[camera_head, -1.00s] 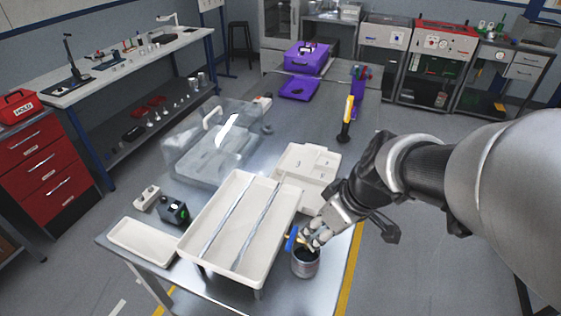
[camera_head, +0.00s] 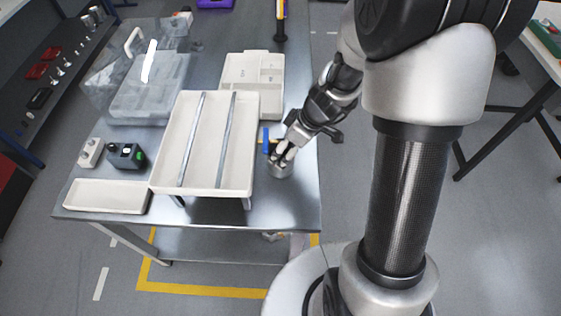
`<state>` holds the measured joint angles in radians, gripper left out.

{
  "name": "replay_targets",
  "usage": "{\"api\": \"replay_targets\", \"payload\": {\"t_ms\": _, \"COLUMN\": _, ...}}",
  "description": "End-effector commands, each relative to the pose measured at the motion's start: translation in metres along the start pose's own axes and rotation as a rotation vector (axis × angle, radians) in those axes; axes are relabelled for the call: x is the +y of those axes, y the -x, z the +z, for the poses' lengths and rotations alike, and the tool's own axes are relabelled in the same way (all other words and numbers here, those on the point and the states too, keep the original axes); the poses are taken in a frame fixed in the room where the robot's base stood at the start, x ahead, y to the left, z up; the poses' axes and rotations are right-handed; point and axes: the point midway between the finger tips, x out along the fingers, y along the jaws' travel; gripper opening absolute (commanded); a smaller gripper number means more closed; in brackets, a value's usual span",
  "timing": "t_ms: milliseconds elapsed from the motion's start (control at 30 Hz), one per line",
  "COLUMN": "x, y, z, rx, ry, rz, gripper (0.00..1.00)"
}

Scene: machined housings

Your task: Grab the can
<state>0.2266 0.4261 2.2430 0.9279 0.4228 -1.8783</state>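The can (camera_head: 279,171) is a small grey metal cylinder standing upright on the steel table, just right of the long white tray's front right part. My gripper (camera_head: 283,152) comes down from the upper right, with its fingertips at the can's rim. Its fingers overlap the can's top, so I cannot tell whether they are closed on the rim or apart. A blue and yellow item (camera_head: 267,140) shows beside the fingers, and its lower end is hidden.
The white tray (camera_head: 165,180) with two metal strips stands close left of the can. A compartmented white tray (camera_head: 238,70) lies behind. A black device (camera_head: 125,155), a low tray (camera_head: 105,196) and a clear cover (camera_head: 105,75) are left. The table's right edge is near the can.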

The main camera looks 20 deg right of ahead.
Motion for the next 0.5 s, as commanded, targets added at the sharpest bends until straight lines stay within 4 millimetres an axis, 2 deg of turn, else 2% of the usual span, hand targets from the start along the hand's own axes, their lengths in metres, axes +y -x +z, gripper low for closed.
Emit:
{"api": "replay_targets", "payload": {"t_ms": 33, "x": 0.0, "y": -0.008, "z": 0.001, "rx": 0.0, "ry": 0.001, "rz": -0.001, "gripper": 0.85}}
{"api": "replay_targets", "payload": {"t_ms": 267, "x": -0.002, "y": -0.022, "z": -0.002, "rx": 0.0, "ry": 0.002, "rz": 0.0, "gripper": 0.85}}
{"api": "replay_targets", "payload": {"t_ms": 500, "x": -0.006, "y": -0.058, "z": -0.004, "rx": -0.001, "ry": 0.001, "rz": -0.001, "gripper": 0.85}}
